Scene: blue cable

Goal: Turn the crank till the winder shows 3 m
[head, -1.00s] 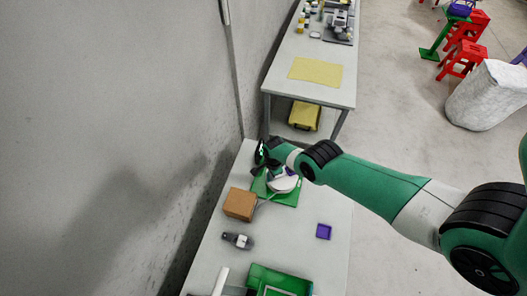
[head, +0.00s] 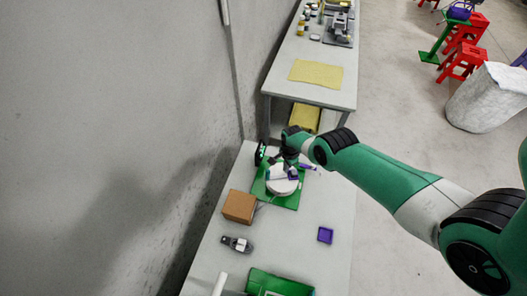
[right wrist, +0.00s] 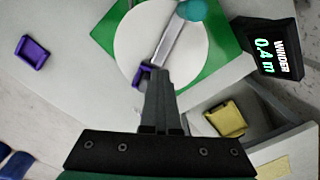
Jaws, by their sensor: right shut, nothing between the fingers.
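The winder is a white round drum (head: 283,186) on a green base (head: 288,202) on the near table; the drum also shows in the right wrist view (right wrist: 180,45). A grey crank arm (right wrist: 180,42) with a teal knob (right wrist: 192,10) lies across the drum. The winder's dark display (right wrist: 270,52) reads 0.4 m; in the head view it stands behind the drum at left (head: 260,153). My right gripper (right wrist: 160,82) is shut and empty, its tips over the drum's edge beside a small purple part (right wrist: 143,76). My left gripper is out of view.
A brown box (head: 239,206) stands left of the winder. A purple tray (head: 325,235) lies to its right. A grey tool-like item (head: 237,244) and a green tray (head: 279,281) are in front. The wall rises close at left. Bare tabletop lies around the purple tray.

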